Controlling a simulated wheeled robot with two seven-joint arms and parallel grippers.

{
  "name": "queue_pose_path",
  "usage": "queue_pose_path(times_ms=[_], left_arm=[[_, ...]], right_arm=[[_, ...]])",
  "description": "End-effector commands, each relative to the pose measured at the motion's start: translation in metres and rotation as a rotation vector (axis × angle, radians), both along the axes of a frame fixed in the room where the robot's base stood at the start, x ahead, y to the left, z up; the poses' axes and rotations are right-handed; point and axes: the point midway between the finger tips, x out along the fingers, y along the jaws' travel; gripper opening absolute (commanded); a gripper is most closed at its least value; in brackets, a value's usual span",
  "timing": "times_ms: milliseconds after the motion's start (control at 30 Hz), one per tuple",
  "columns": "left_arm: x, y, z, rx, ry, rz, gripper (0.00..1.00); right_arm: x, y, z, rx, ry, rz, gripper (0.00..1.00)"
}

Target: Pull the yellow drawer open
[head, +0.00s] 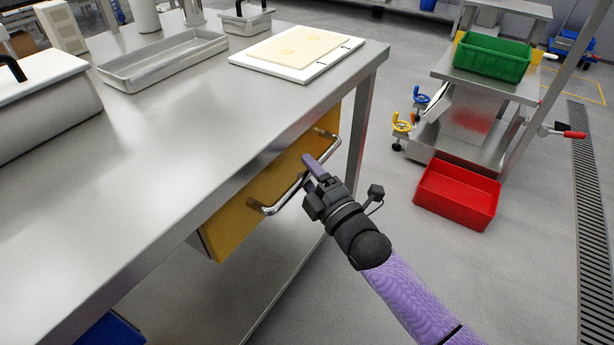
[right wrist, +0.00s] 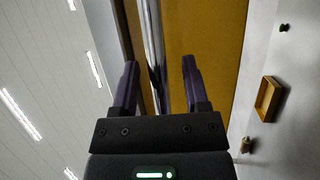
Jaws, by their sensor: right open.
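The yellow drawer (head: 228,224) sits under the steel table's top, on its right side, and looks shut or nearly so. Its long silver handle (head: 272,208) runs along the front. My right gripper (head: 310,166) is at the middle of the handle. In the right wrist view my right gripper (right wrist: 160,75) is open, and the handle bar (right wrist: 156,45) passes between its two fingers, with the yellow drawer front (right wrist: 210,35) behind. I cannot tell whether a finger touches the bar. My left gripper is not in view.
The steel table (head: 150,165) carries a tray (head: 165,62) and a white board with a pasta sheet (head: 300,48). A red crate (head: 457,193) lies on the floor to the right, near a steel machine with a green crate (head: 492,57).

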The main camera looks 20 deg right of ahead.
Motion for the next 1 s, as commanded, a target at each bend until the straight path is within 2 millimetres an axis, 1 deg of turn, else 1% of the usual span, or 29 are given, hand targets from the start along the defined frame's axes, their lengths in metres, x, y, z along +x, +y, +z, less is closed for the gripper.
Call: queue_pose_path(times_ms=[67,267,300,367,400,467,500,567,1000], left_arm=[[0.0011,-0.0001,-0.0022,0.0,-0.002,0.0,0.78],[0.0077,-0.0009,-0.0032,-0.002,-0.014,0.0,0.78],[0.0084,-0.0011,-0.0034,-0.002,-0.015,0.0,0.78],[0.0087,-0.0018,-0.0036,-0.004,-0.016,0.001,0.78],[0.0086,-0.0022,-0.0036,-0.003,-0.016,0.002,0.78],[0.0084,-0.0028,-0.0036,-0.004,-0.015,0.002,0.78],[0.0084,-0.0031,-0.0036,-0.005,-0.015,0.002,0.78],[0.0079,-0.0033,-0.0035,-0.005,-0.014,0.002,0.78],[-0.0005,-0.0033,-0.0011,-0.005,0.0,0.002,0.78]], right_arm=[[0.003,0.0009,0.0,0.001,0.001,0.0,0.58],[0.0033,0.001,0.0014,0.001,0.001,0.0,0.58],[0.0033,0.001,0.0014,0.001,0.001,0.0,0.54],[0.0032,0.001,0.0013,0.001,0.001,0.0,0.41],[0.0032,0.0009,0.0012,0.001,0.001,0.0,0.33],[0.0031,0.0009,0.0012,0.0,0.001,0.0,0.2],[0.0031,0.0009,0.0012,0.001,0.001,0.0,0.12],[0.0031,0.0009,0.0011,0.001,0.001,0.0,0.0],[0.003,0.0009,0.0008,0.0,0.001,0.0,0.0]])
